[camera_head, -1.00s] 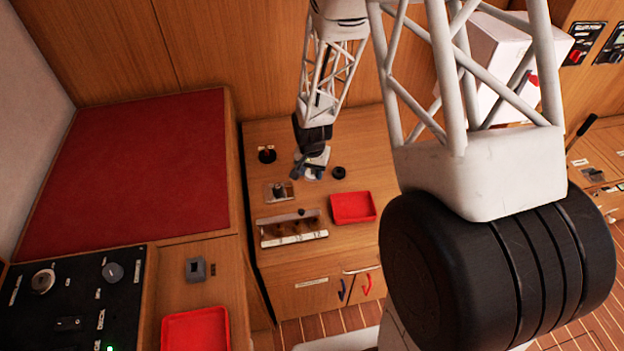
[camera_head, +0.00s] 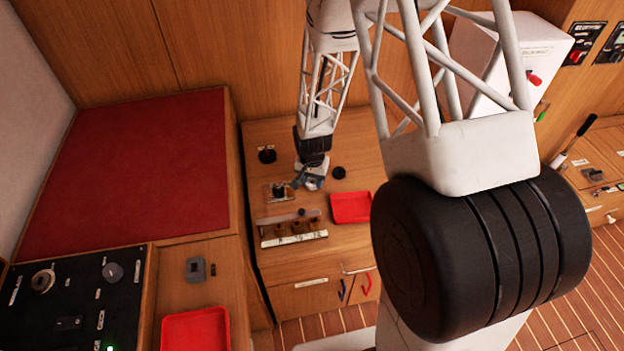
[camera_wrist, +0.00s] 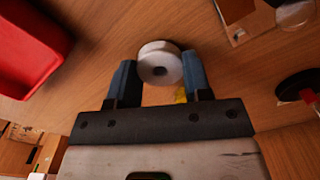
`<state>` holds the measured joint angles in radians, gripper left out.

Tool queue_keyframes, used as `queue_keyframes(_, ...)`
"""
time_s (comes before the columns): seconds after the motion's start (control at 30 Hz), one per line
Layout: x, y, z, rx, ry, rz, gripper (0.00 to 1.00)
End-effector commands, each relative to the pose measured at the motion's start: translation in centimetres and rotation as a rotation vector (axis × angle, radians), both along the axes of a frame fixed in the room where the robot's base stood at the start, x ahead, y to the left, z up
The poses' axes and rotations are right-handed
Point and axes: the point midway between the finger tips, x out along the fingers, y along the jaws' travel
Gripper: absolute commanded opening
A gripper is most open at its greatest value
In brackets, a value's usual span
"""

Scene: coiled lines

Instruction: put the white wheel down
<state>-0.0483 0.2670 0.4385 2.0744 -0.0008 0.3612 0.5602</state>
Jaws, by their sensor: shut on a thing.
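In the head view my gripper (camera_head: 309,181) is low over the wooden worktop, just right of a metal plate with a post (camera_head: 279,192). The wheel cannot be made out there. I cannot tell whether it touches the worktop.
A slotted wooden rack (camera_head: 293,238) stands in front. Black round pieces (camera_head: 267,155) and (camera_head: 339,172) lie on either side.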

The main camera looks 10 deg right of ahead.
Motion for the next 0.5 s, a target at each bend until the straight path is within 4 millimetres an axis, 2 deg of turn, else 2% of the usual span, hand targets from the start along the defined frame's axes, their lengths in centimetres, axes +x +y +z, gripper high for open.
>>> queue_keyframes(0.13, -0.01, 0.0, -0.29, 0.0, 0.0, 0.0, 0.19)
queue_keyframes(0.17, 0.0, 0.0, -0.28, 0.0, 0.0, 0.0, 0.48)
queue_keyframes(0.3, 0.0, 0.0, -0.26, 0.0, 0.0, 0.0, 0.7)
queue_keyframes(0.5, 0.0, 0.0, -0.26, 0.0, 0.0, 0.0, 0.71)
